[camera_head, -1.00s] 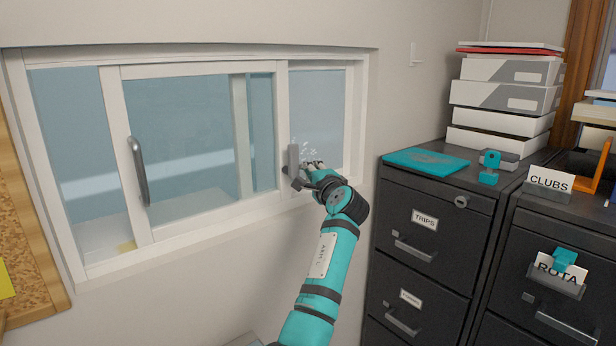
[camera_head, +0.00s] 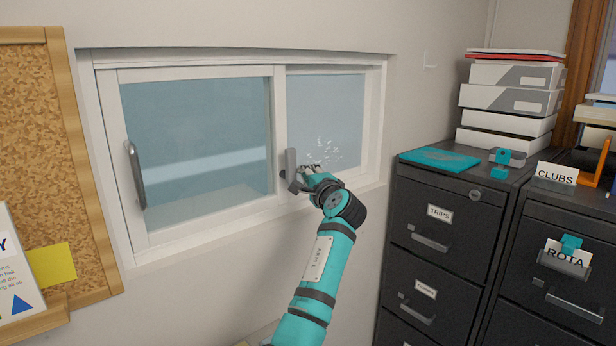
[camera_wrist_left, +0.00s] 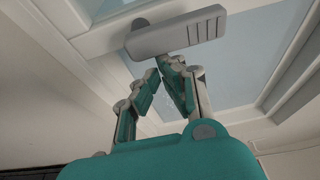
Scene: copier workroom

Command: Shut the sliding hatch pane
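The white-framed sliding pane (camera_head: 200,150) covers the left part of the hatch. Its left stile sits close against the hatch's left jamb, with no clear gap visible. A grey curved handle (camera_head: 136,175) is on that stile. A grey flat handle (camera_head: 291,165) is at its right stile and also spans the top of the left wrist view (camera_wrist_left: 180,35). My left gripper (camera_head: 308,172) is beside this flat handle, on its right. In the left wrist view its fingertips (camera_wrist_left: 162,68) are drawn together right by the handle; contact is hard to tell. My right gripper is out of view.
The right-hand glass (camera_head: 330,115) bears white marks. A dark filing cabinet (camera_head: 440,220) with stacked boxes (camera_head: 510,95) on top stands right of my arm. A cork board (camera_head: 45,130) hangs at the left. The wall below the hatch is clear.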

